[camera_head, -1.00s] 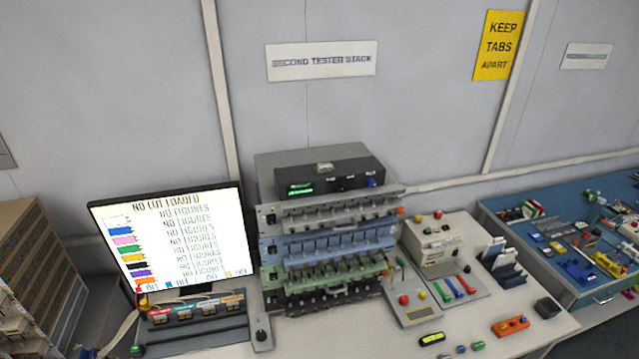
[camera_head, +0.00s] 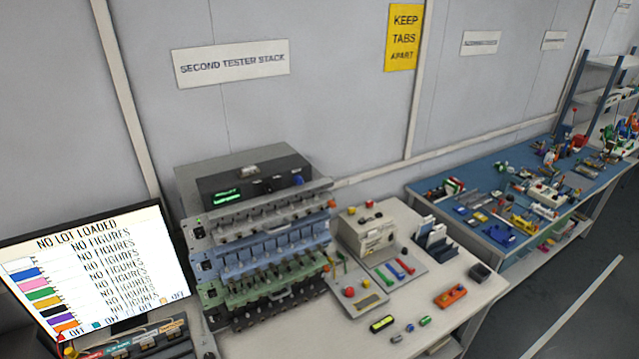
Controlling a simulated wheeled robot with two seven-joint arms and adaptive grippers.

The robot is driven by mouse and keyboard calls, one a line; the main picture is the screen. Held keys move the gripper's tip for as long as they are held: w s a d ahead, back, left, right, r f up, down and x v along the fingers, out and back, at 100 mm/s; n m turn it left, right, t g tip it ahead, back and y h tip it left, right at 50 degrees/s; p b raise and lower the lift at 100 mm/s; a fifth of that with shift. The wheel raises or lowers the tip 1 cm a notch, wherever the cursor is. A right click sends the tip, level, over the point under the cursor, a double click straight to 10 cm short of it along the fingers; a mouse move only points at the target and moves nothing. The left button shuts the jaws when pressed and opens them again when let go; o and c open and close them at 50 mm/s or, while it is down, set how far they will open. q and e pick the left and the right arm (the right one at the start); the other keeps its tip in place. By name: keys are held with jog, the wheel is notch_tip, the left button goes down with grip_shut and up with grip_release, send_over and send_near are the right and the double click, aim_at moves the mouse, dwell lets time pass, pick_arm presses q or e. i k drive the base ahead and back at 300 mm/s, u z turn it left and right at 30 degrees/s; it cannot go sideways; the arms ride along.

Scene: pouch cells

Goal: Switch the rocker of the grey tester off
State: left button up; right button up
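The tester stack stands on the white bench left of centre. The grey tester (camera_head: 265,222) is the top tray of the stack, with a row of clips along its front. Its left end panel (camera_head: 197,231) has a small green light and a dark rocker-like spot, too small to tell its position. Below it are the blue tester (camera_head: 275,255), the green tester (camera_head: 268,284) and a black tester (camera_head: 262,313). Neither of my grippers is in view.
A black box with a green display (camera_head: 255,187) sits on top of the stack. A monitor (camera_head: 95,270) stands left of it. Right are a beige device (camera_head: 368,231), an orange block (camera_head: 450,296) and a yellow level (camera_head: 381,323). A blue bench (camera_head: 420,190) stands farther right.

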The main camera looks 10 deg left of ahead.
aim_at(200, 234)
jog(key=z, duration=1.6)
jog(key=i, duration=1.75)
jog(key=u, duration=3.5)
